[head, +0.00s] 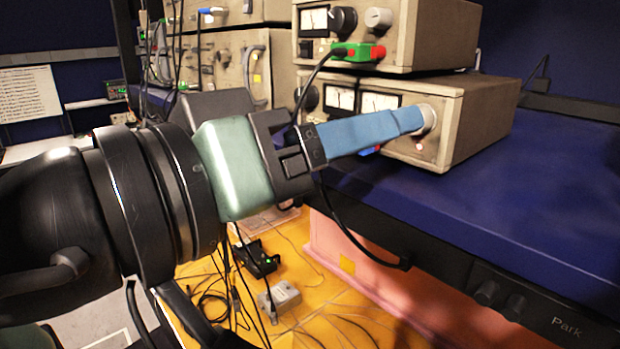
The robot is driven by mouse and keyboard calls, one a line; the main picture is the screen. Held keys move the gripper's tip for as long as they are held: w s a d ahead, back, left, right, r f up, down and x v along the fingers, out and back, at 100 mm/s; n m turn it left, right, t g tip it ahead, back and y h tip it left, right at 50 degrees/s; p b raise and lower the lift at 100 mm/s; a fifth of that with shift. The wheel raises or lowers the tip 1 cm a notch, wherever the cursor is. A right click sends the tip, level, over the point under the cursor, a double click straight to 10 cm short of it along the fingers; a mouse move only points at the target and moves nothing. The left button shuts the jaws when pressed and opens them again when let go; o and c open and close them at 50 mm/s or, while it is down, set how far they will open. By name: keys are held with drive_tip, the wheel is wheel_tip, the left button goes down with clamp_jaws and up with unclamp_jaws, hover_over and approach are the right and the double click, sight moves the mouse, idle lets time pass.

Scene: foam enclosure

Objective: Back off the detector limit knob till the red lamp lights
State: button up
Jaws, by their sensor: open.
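The detector limit knob seems to be the pale round knob (429,120) at the right end of the lower beige instrument's front (452,128). My gripper (420,120), with blue fingers on a green and black body, reaches across the panel from the left. Its fingertips are at the knob and overlap its left side; whether they touch it I cannot tell. The fingers look nearly in line from here, and the jaws are open. My fingers hide part of the panel.
A second beige instrument (430,35) with green and red plugs (357,53) sits on top. The blue bench top (560,180) is clear to the right. A black cable (340,225) hangs below my gripper. Cables and small boxes (280,298) lie on the yellow floor.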

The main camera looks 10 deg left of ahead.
drive_tip(key=b+v, duration=0.2)
drive_tip(key=v, duration=0.5)
drive_tip(key=shift+s+a, duration=0.2)
drive_tip(key=shift+s, duration=0.1)
drive_tip(key=w+d+n+t+y+b, duration=0.2)
drive_tip(key=w+d+t+y+b, duration=0.15)
drive_tip(key=w+t, duration=0.4)
drive_tip(key=s+d+r+t+y+b, duration=0.1)
drive_tip(key=s+d+t+y+b, duration=0.1)
drive_tip(key=s+d+t+y, duration=0.2)
drive_tip(key=t+y, duration=0.1)
drive_tip(key=y, duration=0.2)
drive_tip(key=shift+d+m, duration=0.2)
drive_tip(key=shift+m, duration=0.2)
drive_tip(key=shift+r, duration=0.1)
idle(1.0)
